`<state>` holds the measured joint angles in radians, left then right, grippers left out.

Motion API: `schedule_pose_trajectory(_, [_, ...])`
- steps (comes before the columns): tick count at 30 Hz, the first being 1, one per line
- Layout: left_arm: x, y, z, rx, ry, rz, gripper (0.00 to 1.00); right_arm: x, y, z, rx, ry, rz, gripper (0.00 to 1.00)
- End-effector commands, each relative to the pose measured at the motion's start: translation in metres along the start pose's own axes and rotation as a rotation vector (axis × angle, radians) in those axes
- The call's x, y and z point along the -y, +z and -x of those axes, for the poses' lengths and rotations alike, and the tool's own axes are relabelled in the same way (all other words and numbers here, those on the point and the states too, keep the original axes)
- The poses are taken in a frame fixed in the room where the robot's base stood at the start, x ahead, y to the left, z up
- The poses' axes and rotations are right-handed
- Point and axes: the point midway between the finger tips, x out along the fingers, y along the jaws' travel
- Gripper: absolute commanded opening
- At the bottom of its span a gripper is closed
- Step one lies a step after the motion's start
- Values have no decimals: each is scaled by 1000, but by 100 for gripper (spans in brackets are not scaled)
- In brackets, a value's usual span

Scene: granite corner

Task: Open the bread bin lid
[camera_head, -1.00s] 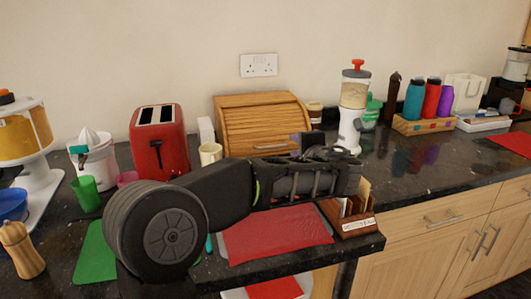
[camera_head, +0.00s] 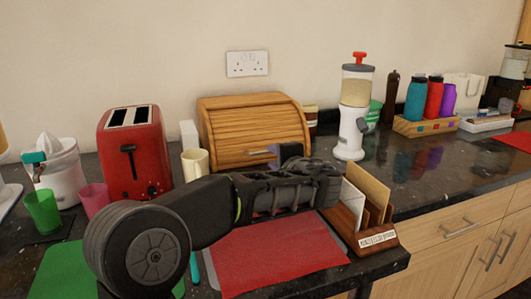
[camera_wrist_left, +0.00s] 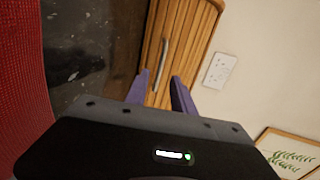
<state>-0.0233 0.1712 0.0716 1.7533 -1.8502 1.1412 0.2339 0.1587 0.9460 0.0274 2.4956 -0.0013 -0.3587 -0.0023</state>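The wooden bread bin (camera_head: 240,122) stands against the wall in the head view, with its slatted roll lid down. A slim metal handle (camera_head: 259,151) runs along the lid's lower front edge. My left gripper (camera_head: 274,154) is in front of the bin's right half, close to the handle, and partly hidden by my own wrist. In the left wrist view, its two purple fingers (camera_wrist_left: 160,91) are apart and empty. The handle (camera_wrist_left: 163,62) lies ahead of the gap between them, with the wooden lid (camera_wrist_left: 190,40) behind. My right gripper is not in view.
A red toaster (camera_head: 133,160) and a cream mug (camera_head: 195,164) stand left of the bin. A blender-like dispenser (camera_head: 352,110) stands to its right. A letter rack (camera_head: 372,238) and red mat (camera_head: 275,258) lie near the counter's front.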

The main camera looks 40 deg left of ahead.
Motion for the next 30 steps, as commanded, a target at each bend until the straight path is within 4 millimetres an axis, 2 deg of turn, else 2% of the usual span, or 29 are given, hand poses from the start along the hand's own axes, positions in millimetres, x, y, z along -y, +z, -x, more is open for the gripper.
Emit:
schedule_pose_trajectory(9, [0, 1, -46, 3, 1, -1, 30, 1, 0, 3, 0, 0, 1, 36])
schedule_pose_trajectory(15, [0, 0, -68, 1, 1, -1, 30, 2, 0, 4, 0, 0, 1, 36])
schedule_pose_trajectory(25, [0, 0, -72, 0, 0, 0, 30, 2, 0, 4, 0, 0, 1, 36])
schedule_pose_trajectory(30, [0, 0, -72, 0, 0, 0, 16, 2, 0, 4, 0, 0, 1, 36])
